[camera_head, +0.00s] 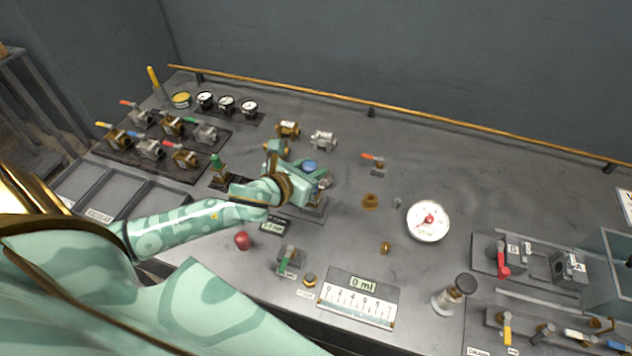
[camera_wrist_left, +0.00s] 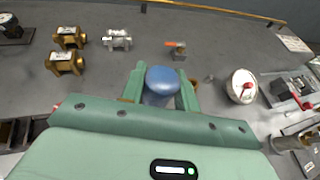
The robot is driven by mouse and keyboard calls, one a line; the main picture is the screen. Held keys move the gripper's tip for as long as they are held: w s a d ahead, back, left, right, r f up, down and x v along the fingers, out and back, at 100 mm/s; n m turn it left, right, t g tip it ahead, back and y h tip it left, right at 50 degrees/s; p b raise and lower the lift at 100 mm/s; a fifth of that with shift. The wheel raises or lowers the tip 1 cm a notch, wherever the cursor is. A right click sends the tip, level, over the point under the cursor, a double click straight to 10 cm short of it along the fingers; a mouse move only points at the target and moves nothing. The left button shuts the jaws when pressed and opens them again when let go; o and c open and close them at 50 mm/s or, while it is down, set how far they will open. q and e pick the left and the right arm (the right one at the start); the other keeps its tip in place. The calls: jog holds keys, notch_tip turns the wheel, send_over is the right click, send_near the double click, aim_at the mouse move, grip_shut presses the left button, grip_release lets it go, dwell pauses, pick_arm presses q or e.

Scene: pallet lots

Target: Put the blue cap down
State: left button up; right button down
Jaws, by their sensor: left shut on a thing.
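The blue cap (camera_head: 309,166) is held between the fingers of my left gripper (camera_head: 296,164), over the middle-left of the bench. In the left wrist view the blue cap (camera_wrist_left: 162,80) sits upright between the two green fingers of my left gripper (camera_wrist_left: 161,88), which is shut on it. In the head view a metal fitting on a small base (camera_head: 312,208) shows just below the gripper. The cap's lower part is hidden by the gripper, so I cannot tell whether it touches anything. My right gripper is not in view.
Brass and silver fittings (camera_head: 322,140) stand behind the gripper. A small orange-handled valve (camera_head: 378,165), a brass ring (camera_head: 370,201) and a white dial gauge (camera_head: 428,221) are to the right. A red knob (camera_head: 242,240) lies in front. Bare bench lies at the back right.

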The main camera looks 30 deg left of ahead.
pick_arm(q)
jog(key=shift+w+a+f, duration=0.1)
jog(key=shift+w+f, duration=0.65)
jog(key=shift+f, duration=0.3)
jog(key=shift+f+b, duration=0.8)
jog(key=shift+f, duration=0.75)
jog(key=shift+f+b, duration=0.3)
jog(key=shift+f, duration=0.3)
jog(key=o, duration=1)
jog(key=shift+c, duration=0.2)
